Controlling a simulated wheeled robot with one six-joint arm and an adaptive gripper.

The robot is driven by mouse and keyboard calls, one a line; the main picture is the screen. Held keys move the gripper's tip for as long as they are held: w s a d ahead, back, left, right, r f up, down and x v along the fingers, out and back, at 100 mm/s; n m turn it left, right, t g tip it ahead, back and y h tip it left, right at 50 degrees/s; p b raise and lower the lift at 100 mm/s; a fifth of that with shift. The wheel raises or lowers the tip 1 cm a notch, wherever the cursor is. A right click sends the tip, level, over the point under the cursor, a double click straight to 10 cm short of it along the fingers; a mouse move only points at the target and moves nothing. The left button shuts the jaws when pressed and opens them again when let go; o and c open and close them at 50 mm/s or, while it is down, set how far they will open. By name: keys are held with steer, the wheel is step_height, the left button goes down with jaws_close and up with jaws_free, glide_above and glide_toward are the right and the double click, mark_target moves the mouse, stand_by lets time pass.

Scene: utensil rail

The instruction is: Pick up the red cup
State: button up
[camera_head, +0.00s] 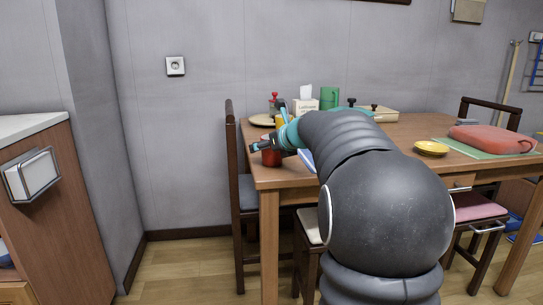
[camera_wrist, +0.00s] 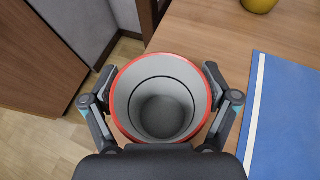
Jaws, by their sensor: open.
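The red cup (camera_head: 271,157) stands near the left front corner of the wooden table in the head view. In the wrist view the red cup (camera_wrist: 161,97) shows from above, with a red rim and a grey, empty inside. My gripper (camera_wrist: 160,92) is open, with one finger on each side of the cup. In the head view my gripper (camera_head: 272,146) is at the cup and partly covers it. I cannot tell whether the fingers touch the cup's wall.
The wooden table (camera_head: 258,172) has its left edge close to the cup. A blue folder (camera_wrist: 283,115) lies right of the cup. A yellow object (camera_wrist: 259,4) is beyond it. A tissue box (camera_head: 305,106), a green mug (camera_head: 329,97) and a yellow bowl (camera_head: 431,148) stand farther off. A chair (camera_head: 232,160) is at the left.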

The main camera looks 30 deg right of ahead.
steer(key=c, duration=1.1)
